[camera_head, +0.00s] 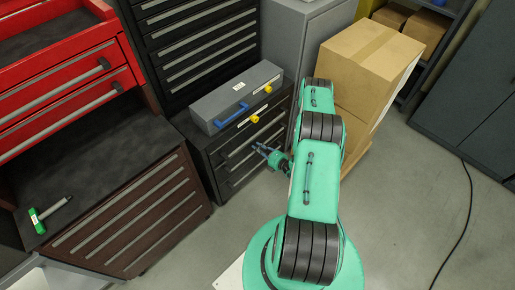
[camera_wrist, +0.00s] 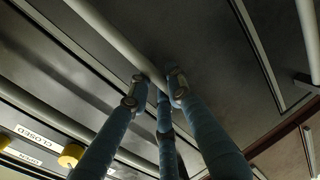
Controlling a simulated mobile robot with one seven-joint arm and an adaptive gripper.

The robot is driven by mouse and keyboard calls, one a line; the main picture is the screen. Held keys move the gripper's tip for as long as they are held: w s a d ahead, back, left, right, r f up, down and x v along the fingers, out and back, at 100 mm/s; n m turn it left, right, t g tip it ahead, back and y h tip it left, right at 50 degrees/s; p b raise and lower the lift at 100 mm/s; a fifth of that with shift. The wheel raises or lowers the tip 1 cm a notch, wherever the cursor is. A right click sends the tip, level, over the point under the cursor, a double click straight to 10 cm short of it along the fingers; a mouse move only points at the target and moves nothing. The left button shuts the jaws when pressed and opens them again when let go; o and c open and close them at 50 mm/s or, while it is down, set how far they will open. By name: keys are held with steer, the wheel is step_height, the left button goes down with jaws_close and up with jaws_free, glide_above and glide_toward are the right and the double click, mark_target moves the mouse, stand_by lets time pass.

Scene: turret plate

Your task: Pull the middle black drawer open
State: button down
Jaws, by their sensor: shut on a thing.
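The low black drawer cabinet (camera_head: 222,158) stands in the centre of the head view, with several drawers with pale bar handles. The middle black drawer (camera_head: 237,160) faces my arm, and my gripper (camera_head: 262,149) is at the right part of its front. In the wrist view my gripper (camera_wrist: 156,86) has its blue fingers closed around a pale bar handle (camera_wrist: 108,32), which runs diagonally across a dark drawer front. The fingers hide part of the bar. I cannot tell whether this drawer stands out from its neighbours.
A brown drawer unit (camera_head: 130,215) stands to the left, cardboard boxes (camera_head: 362,65) to the right. Free grey floor (camera_head: 405,215) lies right of my arm, with a black cable (camera_head: 468,205).

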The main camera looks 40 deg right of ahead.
steer(key=s+b, duration=0.3)
steer(key=s, duration=2.8)
steer(key=shift+s+d, duration=0.1)
steer(key=c, duration=1.6)
jaws_free()
steer(key=shift+f, duration=0.1)
steer(key=shift+s, duration=0.1)
steer(key=shift+s+r, duration=0.4)
steer(key=shift+s, duration=1.5)
steer(key=shift+s+r, duration=0.4)
steer(key=shift+s, duration=1.55)
steer(key=shift+s+r, duration=0.4)
steer(key=shift+s, duration=1.5)
